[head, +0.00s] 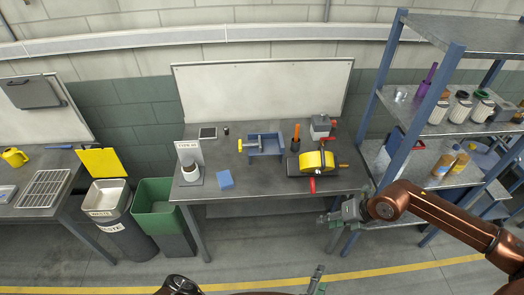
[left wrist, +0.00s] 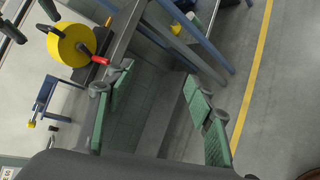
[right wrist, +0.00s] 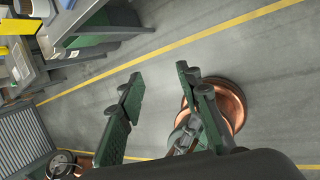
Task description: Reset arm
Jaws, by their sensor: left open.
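My right gripper (head: 328,219) is in front of the right end of the middle workbench (head: 265,189), on the arm from the right. In the right wrist view its green-padded fingers (right wrist: 156,82) are apart with only floor between them. My left gripper (head: 317,279) is at the bottom of the head view, partly cut off. In the left wrist view its fingers (left wrist: 160,94) are spread and empty, beside the bench edge.
A shelf rack (head: 394,98) stands right, close to my right arm. Bins (head: 158,215) stand left. The front floor is clear.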

